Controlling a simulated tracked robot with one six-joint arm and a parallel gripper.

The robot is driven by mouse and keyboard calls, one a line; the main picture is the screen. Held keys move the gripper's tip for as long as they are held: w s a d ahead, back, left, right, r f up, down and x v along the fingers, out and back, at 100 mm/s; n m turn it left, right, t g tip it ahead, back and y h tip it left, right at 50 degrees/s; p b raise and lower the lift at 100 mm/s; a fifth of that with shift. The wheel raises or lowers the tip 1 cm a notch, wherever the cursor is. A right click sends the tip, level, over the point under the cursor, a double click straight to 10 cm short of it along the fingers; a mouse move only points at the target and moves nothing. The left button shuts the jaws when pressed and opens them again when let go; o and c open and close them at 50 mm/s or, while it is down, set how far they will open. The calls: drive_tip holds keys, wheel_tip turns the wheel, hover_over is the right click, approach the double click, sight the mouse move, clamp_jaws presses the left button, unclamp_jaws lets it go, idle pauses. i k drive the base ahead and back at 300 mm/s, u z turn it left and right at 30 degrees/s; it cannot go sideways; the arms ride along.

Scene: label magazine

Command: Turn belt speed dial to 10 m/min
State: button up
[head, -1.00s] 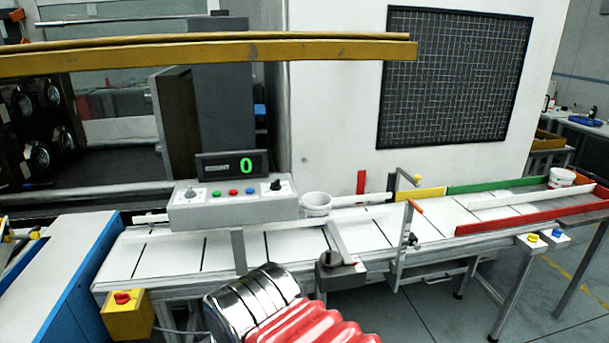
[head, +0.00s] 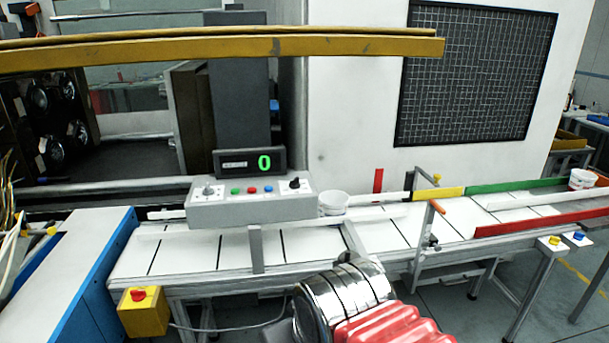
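Another small knob (head: 207,190) sits on a plate at the left end, with green, red and blue buttons between. The dark display (head: 249,162) above the box shows a green 0. The dial's pointer and scale are too small to read. My gripper is not in view; a chrome and red part of my arm shows at the bottom, well below the dial.
The white conveyor belt (head: 185,252) runs across the middle. A white tub (head: 333,203) stands just right of the control box. A yellow beam (head: 230,50) crosses above. An orange-tipped post (head: 431,225) stands at the belt's front. A yellow box with a red button (head: 143,311) is at lower left.

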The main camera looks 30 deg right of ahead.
sight(294, 184)
drive_tip(key=u, duration=0.05)
drive_tip(key=i, duration=1)
drive_tip(key=z, duration=0.05)
